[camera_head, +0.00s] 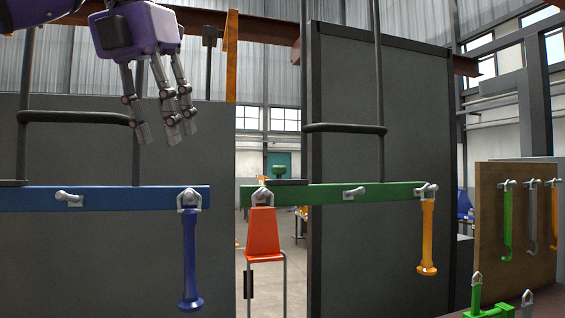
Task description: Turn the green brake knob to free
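A green bar (320,195) runs level across the middle of the camera_head view, in front of a dark panel. A small grey knob-like lever (354,193) sits on its face, tilted up to the right. I cannot tell if this is the green brake knob. My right gripper is out of view.
A blue handle (190,260) hangs from the blue bar, and an orange handle (428,240) from the green one. A brown board (490,215) with hooks stands right. Dark upright tubes rise behind both bars.

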